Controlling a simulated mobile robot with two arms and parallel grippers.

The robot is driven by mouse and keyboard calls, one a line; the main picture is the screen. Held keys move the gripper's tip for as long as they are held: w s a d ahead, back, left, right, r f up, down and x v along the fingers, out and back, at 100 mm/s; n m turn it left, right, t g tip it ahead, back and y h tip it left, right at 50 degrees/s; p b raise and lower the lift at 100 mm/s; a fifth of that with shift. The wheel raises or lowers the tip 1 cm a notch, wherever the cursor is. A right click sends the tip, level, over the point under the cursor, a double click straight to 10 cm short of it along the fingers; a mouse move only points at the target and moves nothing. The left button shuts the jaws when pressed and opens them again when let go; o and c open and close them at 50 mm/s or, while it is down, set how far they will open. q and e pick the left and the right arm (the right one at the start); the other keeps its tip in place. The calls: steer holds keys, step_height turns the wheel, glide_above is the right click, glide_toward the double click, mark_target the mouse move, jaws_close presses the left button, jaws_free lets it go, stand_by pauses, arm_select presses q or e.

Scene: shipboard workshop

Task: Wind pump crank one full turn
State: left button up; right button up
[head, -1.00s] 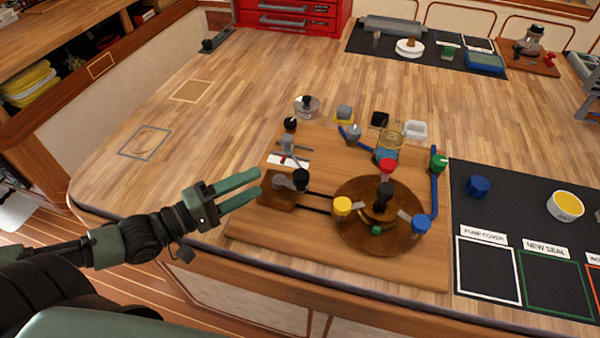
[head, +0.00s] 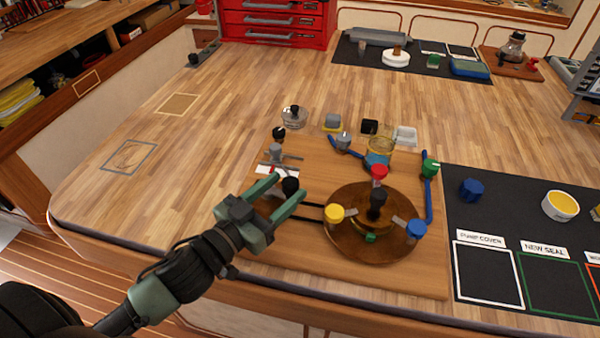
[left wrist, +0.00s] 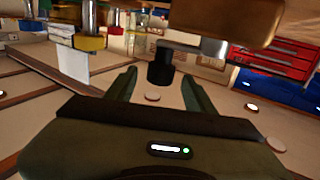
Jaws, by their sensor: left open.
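In the left wrist view the black knob (left wrist: 160,72) shows between the open fingers (left wrist: 160,88), below a grey metal arm (left wrist: 190,45). I cannot tell whether the fingers touch it.
A black mat (head: 455,210) with labelled squares, a blue knob (head: 471,190) and a yellow-filled cup (head: 560,206) lies to the right. Small parts and a glass jar (head: 379,150) stand behind the plate. The bench's left side is mostly clear.

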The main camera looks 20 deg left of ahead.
mark_target(295, 177)
arm_select(q)
steer(key=p+x, duration=0.1)
steer(key=x, duration=0.3)
steer(key=shift+r, duration=0.1)
steer(key=shift+p+x, duration=0.3)
steer(key=shift+x, duration=0.5)
jaws_close()
steer(key=shift+s+h, duration=0.1)
steer(key=shift+h, duration=0.2)
